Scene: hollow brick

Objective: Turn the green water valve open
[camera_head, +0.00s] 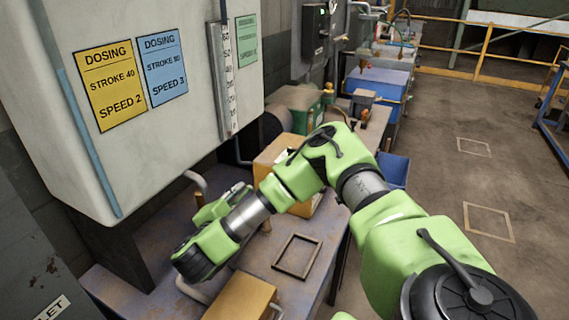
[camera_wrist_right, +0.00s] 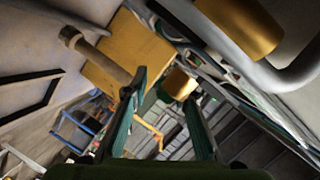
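My right arm comes in from the right in the head view and bends down over the workbench (camera_head: 325,245). My right gripper (camera_head: 232,196) is by the lower edge of the white tank, partly hidden by my own wrist. In the right wrist view its two teal fingers (camera_wrist_right: 166,88) stand apart with a gap between them. They hold nothing that I can see. I cannot make out the green water valve for certain in either view; my wrist may hide it. My left gripper is not in view.
The white tank (camera_head: 185,120) with dosing labels hangs over the bench's left side. Grey pipes (camera_head: 196,182) run below it. A yellow box (camera_head: 240,300) stands in front, with another carton (camera_head: 283,150) behind my arm. A brass cylinder (camera_wrist_right: 240,25) is close to the wrist camera.

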